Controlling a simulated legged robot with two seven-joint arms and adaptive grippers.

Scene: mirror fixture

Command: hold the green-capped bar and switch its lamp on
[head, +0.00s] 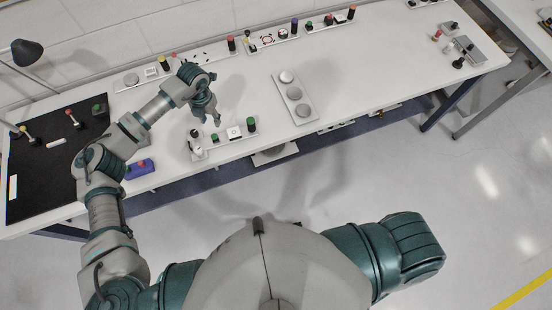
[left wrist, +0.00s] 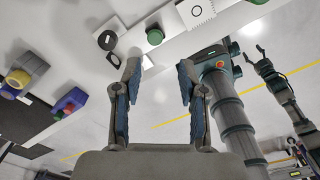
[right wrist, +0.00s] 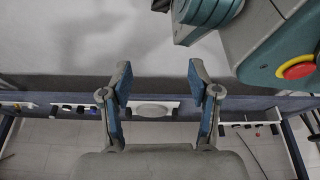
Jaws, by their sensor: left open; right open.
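The green-capped bar is a white fixture (head: 222,142) near the table's front edge, with an upright green cylinder (head: 251,125) at its right end. A small green knob (head: 215,137) and a white square plate (head: 234,132) sit on it. My left gripper (head: 211,119) is open and empty, above and just behind the bar's left part. My right gripper (right wrist: 160,78) is open and empty; the head view does not show it. I cannot tell whether the lamp is lit.
A black mat (head: 40,185) with several small objects lies at the left, with a purple box (head: 140,169) near it. Other bars with red (head: 231,43), purple (head: 294,25) and orange caps stand along the back. A white plate with round pads (head: 295,97) lies right of the bar.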

